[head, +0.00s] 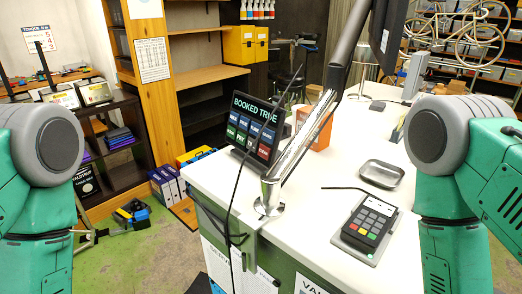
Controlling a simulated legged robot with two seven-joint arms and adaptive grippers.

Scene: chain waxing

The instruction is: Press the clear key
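A dark card terminal (347,239) with a pale display lies on the white counter (318,257) at the right front. Its keypad has light keys and a row of coloured keys at the near end, red, yellow (362,231) and green. The key lettering is too small to read, so I cannot tell which one is marked clear. My green arms stand at the left and right edges of the view. Neither gripper shows in the view, and nothing covers the terminal.
A metal dish (381,174) lies behind the terminal. An orange container (321,132) stands behind the post. Counter around the terminal is mostly clear.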

